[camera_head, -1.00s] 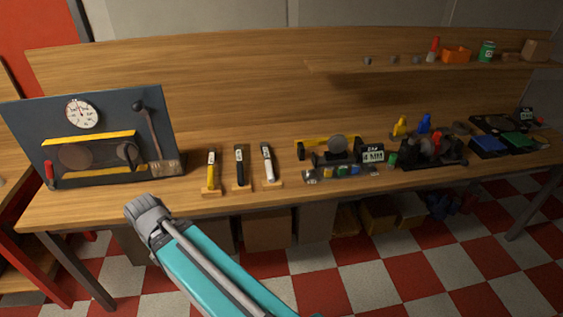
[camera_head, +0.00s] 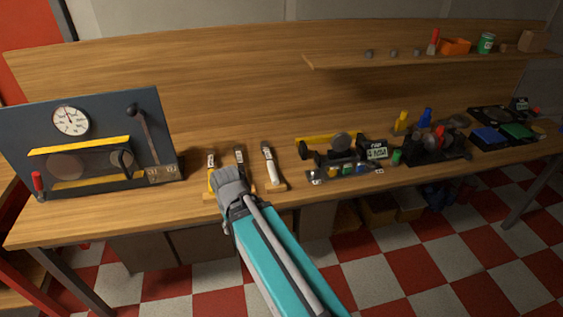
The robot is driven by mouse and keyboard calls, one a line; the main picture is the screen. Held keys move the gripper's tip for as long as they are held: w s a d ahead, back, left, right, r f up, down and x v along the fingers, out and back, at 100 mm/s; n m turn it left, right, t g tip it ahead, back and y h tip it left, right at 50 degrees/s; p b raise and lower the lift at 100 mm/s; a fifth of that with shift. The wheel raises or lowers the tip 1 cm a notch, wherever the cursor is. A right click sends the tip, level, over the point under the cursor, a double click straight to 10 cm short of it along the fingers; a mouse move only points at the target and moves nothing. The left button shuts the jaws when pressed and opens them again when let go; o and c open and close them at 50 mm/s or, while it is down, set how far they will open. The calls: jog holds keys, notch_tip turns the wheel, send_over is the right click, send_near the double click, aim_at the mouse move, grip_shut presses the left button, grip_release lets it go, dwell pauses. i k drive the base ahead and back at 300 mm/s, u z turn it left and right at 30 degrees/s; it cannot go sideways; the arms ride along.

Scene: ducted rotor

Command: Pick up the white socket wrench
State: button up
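The white socket wrench (camera_head: 270,166) lies in a wooden holder on the workbench, the rightmost of three similar wrenches. A black wrench (camera_head: 239,158) and a yellow wrench (camera_head: 211,160) are to its left. My gripper (camera_head: 229,178) is in front of the black and yellow wrenches and hides their lower parts. It is left of the white wrench and looks apart from it. The fingers are seen from behind, so I cannot tell whether they are open or shut.
A dark panel with a gauge (camera_head: 71,120) stands at the left of the wooden bench (camera_head: 80,222). Right of the wrenches is a device with a digital display (camera_head: 376,151). Blue and green trays (camera_head: 489,138) lie farther right. A shelf (camera_head: 400,63) runs above.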

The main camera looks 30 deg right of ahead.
aim_at(265, 145)
jog(key=z, duration=0.5)
jog(key=k, duration=0.9)
jog(key=z, duration=0.1)
jog(key=i, duration=0.85)
